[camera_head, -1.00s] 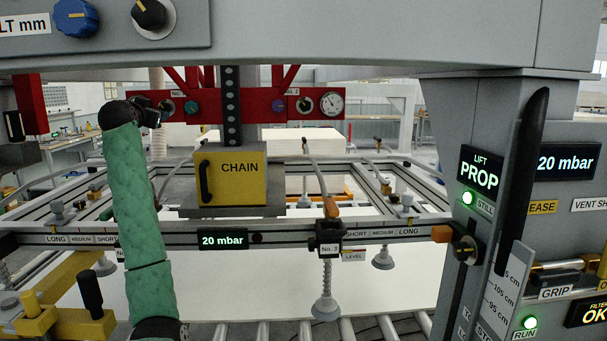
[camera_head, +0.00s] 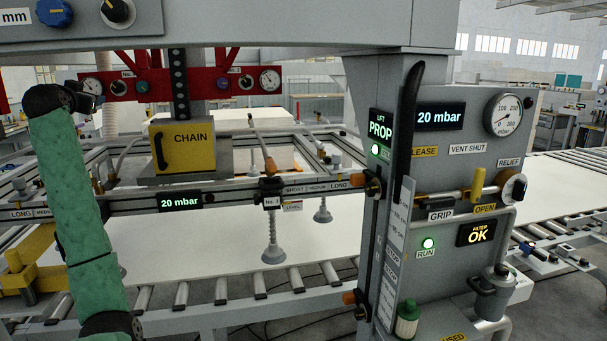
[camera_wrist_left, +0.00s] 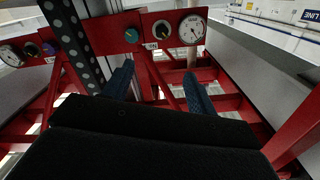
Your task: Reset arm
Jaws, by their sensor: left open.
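My left arm (camera_head: 72,190), in a green sleeve, rises from the bottom left of the head view to a black joint at its top. The left gripper's fingers cannot be made out there. In the left wrist view my left gripper (camera_wrist_left: 162,88) shows two blue fingers spread apart with nothing between them. Beyond them is the red frame (camera_wrist_left: 135,33) with round gauges and knobs. My right arm and gripper are not in view.
A yellow CHAIN box (camera_head: 187,147) hangs beside my left arm. A suction cup (camera_head: 273,252) hangs over a white sheet (camera_head: 215,235) on rollers. A grey control column (camera_head: 445,180) with a tall black lever (camera_head: 412,120) stands at right.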

